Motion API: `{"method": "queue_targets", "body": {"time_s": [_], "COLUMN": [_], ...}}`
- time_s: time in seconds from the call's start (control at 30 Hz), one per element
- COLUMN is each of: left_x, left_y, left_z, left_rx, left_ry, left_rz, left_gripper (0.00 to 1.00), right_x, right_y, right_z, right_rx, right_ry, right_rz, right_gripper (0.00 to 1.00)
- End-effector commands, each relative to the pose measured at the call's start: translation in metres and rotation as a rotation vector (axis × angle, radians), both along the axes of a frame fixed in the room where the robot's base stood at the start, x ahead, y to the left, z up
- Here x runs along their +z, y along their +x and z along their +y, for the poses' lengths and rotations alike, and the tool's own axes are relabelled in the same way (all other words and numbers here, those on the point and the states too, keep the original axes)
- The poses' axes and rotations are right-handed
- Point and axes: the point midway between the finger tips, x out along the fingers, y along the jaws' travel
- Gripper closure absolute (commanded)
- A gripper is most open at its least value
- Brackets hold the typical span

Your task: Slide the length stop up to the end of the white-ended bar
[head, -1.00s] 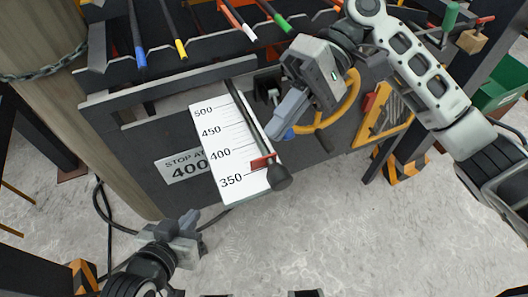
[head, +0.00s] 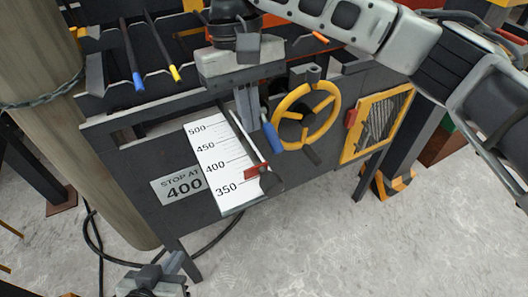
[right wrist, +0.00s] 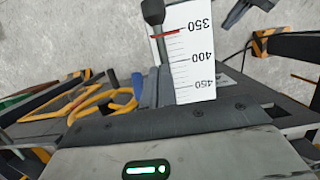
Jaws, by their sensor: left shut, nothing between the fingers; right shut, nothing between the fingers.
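The length stop's dark knob (head: 271,183) and red pointer (head: 256,171) sit at the low end of a rod beside the white scale (head: 212,150). The pointer is near the 350 mark; it also shows in the right wrist view (right wrist: 168,33). A sign (head: 180,187) reads STOP AT 400. My right gripper (head: 249,122) is shut and empty, pointing down over the rod's upper part, above the knob. My left gripper (head: 165,270) is shut and empty at the bottom, away from the bench. I cannot make out the white-ended bar; my right gripper and arm cover that area.
Blue-ended (head: 138,84) and yellow-ended (head: 175,73) bars lie in the rack. A yellow handwheel (head: 332,100) and a blue handle (head: 271,137) are close to the right of my right gripper. A yellow mesh guard (head: 378,125) stands further right. Floor in front is clear.

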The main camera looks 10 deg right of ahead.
Motion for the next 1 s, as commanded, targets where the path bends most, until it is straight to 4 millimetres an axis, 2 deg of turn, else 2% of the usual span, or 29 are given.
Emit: {"method": "queue_targets", "body": {"time_s": [0.03,0.17,0.3,0.5,0.87,1.0], "left_x": [-0.001,0.000,0.001,0.000,0.000,0.007], "left_y": [0.000,-0.001,-0.003,-0.004,-0.003,-0.001], "left_z": [0.000,-0.001,-0.001,-0.001,0.000,0.000], "left_rx": [0.000,0.001,0.002,0.004,0.006,0.005], "left_ry": [-0.004,-0.009,-0.011,-0.011,-0.010,-0.006], "left_rz": [-0.004,-0.005,0.000,0.002,0.002,-0.003], "left_gripper": [1.00,1.00,1.00,1.00,1.00,1.00], "right_x": [-0.014,-0.038,-0.035,-0.034,-0.034,-0.031], "right_y": [-0.003,-0.009,-0.029,-0.044,-0.047,-0.048], "right_z": [-0.002,-0.004,-0.010,-0.015,-0.015,-0.016], "right_rx": [0.001,-0.001,0.002,0.002,0.001,0.001], "right_ry": [0.000,-0.002,0.001,0.001,0.001,0.001], "right_rz": [0.003,0.002,-0.002,-0.001,-0.001,0.001], "right_gripper": [1.00,1.00,1.00,1.00,1.00,1.00]}}
